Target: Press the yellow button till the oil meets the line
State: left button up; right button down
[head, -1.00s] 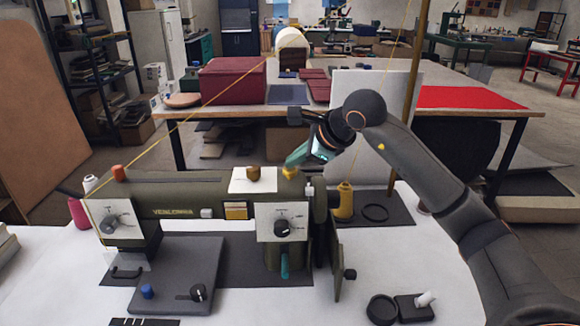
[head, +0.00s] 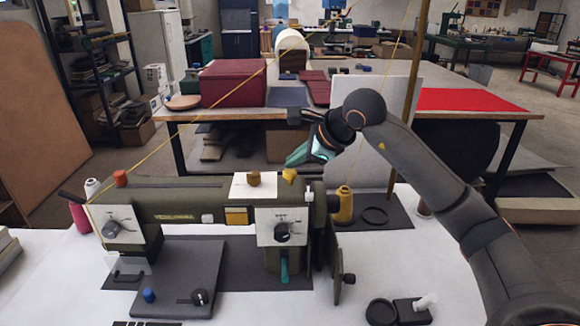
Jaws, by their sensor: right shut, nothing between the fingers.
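The yellow button (head: 289,175) sits on top of the right end of the dark green sewing machine (head: 180,197), in the head view. My right gripper (head: 291,161), with teal fingers, is shut and empty just above the button. A small gap seems to show between its fingertips and the button. A small amber window (head: 236,216) is on the machine's front and may be the oil gauge. Its level and line are too small to make out. My left gripper is not in view.
A yellow thread cone (head: 343,205) stands right of the machine. A thin yellow thread runs up across the view.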

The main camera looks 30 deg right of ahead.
aim_at(295, 173)
jog(key=shift+r, duration=0.35)
notch_tip(295, 173, up, 5)
jog(key=p, duration=0.4)
dwell(0.3)
dwell(0.6)
